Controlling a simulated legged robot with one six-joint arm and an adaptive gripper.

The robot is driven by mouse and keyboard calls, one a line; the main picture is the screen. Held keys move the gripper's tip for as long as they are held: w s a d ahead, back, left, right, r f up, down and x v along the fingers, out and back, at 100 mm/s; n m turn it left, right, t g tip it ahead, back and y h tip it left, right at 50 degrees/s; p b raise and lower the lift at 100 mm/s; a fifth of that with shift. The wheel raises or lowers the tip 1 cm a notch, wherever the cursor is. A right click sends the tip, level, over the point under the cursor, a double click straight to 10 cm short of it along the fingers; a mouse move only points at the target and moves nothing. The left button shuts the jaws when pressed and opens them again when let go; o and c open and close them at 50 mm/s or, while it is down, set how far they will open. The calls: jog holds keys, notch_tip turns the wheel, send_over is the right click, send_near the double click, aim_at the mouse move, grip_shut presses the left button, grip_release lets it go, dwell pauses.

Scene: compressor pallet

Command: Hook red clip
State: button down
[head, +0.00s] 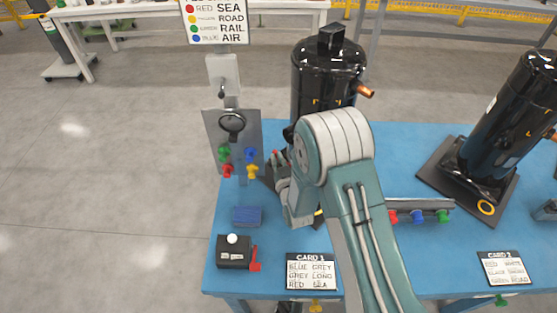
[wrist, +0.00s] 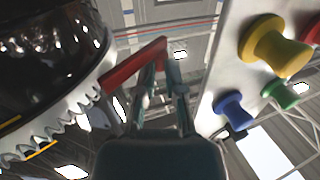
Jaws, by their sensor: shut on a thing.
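My gripper (wrist: 165,85) is shut on a narrow red piece, which I take to be the red clip (wrist: 132,64). The clip sticks out to the left of the fingertips in the wrist view, toward a pale toothed rim (wrist: 60,125) around a black body. I cannot tell whether they touch. In the head view, my gripper (head: 279,170) is beside the black compressor (head: 312,85), at its lower left, with a small red spot by the fingers. A grey upright panel (head: 213,121) with green, red, blue and yellow knobs stands to its left.
A blue table (head: 390,150) carries a second, tilted black compressor (head: 495,115) at right. A rail (head: 405,203) holds red, blue and green pieces. A black box (head: 232,259) with a white ball, a blue block (head: 247,216) and card 1 (head: 312,271) lie near the front.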

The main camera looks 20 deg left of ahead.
jog(key=shift+w+a+r+m+t+h, duration=0.25)
jog(key=shift+a+m+t+h, duration=0.3)
jog(key=shift+m+h, duration=0.2)
jog(key=shift+d+h, duration=0.2)
jog(key=shift+h, duration=0.05)
jog(key=c, duration=0.9)
grip_release()
jog(key=shift+w, duration=0.15)
jog(key=shift+o, duration=0.2)
jog(key=shift+f, duration=0.15)
jog(key=shift+s+d, duration=0.2)
jog(key=shift+s, duration=0.1)
jog(key=v, duration=1.1)
